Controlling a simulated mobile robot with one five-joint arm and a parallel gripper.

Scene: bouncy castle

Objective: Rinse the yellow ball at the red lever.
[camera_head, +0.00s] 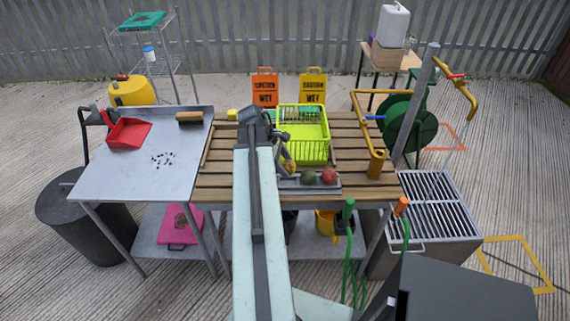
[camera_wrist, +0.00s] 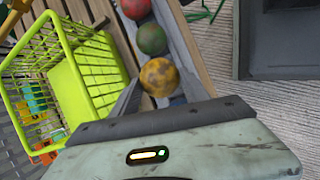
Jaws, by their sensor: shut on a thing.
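The yellow ball (camera_head: 290,167) is a worn, mottled ball at the left end of the grey tray (camera_head: 290,185) on the slatted table. My gripper (camera_head: 287,158) is shut on it; in the wrist view the yellow ball (camera_wrist: 159,77) sits between both fingers. I cannot tell whether it still touches the tray. A green ball (camera_head: 308,177) and a red ball (camera_head: 328,176) lie beside it in the tray. The red lever (camera_head: 457,76) is on the right-hand yellow pipe, at the grey post. A blue lever (camera_head: 374,117) is on the left-hand yellow pipe.
A lime green rack (camera_head: 316,150) stands right behind my gripper. The left-hand yellow pipe (camera_head: 377,165) comes down over the table's right end. A metal grate (camera_head: 435,205) lies to the right, with a green hose reel (camera_head: 408,125) behind it. A steel table (camera_head: 110,185) stands at left.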

